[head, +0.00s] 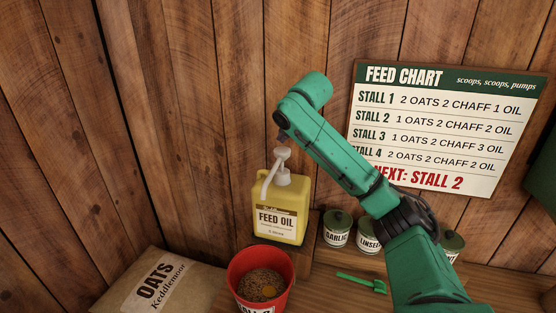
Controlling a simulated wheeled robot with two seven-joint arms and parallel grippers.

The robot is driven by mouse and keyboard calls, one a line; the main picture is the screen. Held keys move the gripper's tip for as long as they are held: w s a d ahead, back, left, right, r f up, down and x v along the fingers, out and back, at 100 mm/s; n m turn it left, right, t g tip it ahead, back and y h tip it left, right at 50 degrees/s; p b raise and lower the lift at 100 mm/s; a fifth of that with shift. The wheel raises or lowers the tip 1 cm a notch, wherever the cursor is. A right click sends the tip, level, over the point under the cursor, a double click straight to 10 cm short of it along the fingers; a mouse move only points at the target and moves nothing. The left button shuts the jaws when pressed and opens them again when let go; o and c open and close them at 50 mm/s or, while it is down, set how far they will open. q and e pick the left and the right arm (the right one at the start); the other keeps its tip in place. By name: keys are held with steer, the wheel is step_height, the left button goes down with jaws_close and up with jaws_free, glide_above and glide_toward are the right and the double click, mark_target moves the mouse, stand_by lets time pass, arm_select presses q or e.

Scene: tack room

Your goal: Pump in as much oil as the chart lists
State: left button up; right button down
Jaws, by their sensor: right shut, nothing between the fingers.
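The yellow feed oil jug (294,196) stands upright against the wall, its white pump (282,178) on top with the spout pointing down left. My right gripper (283,138) is shut and empty, pointing down just above the pump head; I cannot tell if it touches. The red bucket (236,272) stands in front of the jug, holding brown feed with a small amber patch on it; its label is cut off. The feed chart (430,128) lists 1 oats, 2 chaff, 2 oil for Stall 2, and its red bottom line names Stall 2. My left gripper is out of view.
An oats sack (152,287) lies left of the bucket. Garlic (336,229) and linseed (369,236) tins stand right of the jug, with another tin (453,244) partly behind my right arm.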

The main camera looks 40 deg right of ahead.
mark_target(282, 150)
stand_by(0.4)
steer(key=shift+f, duration=0.4)
steer(key=shift+f+b, duration=0.8)
steer(key=shift+f, duration=0.65)
stand_by(0.9)
step_height(282, 150, up, 2)
steer(key=shift+p, duration=1.2)
steer(key=shift+w+r+p, duration=0.1)
steer(key=shift+r+p, duration=0.6)
steer(key=shift+r, duration=0.15)
